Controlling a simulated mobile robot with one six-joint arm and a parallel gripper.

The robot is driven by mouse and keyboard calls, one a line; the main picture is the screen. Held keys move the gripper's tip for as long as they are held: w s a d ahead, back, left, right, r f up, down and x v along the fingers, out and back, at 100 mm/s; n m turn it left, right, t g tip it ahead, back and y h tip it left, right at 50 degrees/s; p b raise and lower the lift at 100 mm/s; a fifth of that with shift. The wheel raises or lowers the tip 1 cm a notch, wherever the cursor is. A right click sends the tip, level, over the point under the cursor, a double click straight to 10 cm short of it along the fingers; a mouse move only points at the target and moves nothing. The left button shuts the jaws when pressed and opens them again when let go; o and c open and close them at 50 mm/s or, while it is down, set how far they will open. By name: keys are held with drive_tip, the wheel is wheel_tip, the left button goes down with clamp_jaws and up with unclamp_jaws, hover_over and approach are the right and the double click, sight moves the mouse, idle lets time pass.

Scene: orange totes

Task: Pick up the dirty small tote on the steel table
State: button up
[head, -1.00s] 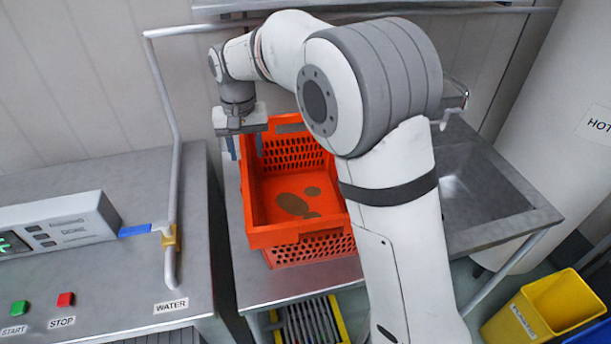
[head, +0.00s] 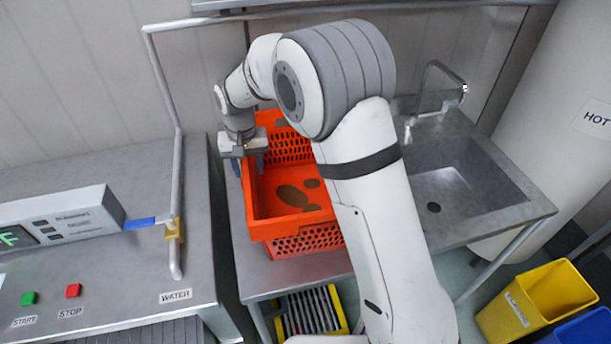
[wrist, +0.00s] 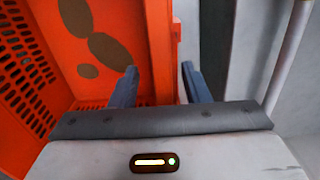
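The dirty small tote (head: 290,227) is orange with perforated walls and stands upright on the steel table (head: 300,270). Brown stains (head: 292,196) show on its floor, and also in the wrist view (wrist: 110,50). My gripper (head: 249,168) is at the tote's left wall, pointing down. In the wrist view, my gripper (wrist: 158,80) is open. One finger is on the inner side of the tote's wall (wrist: 160,40) and the other on the outer side. Gaps show between the fingers and the wall. My arm hides part of the tote's right side in the head view.
A sink (head: 465,185) with a tap (head: 440,75) is to the right. A machine counter (head: 110,270) with a bent pipe (head: 165,90) stands close on the left. The wall is close behind.

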clamp_jaws()
idle(1.2)
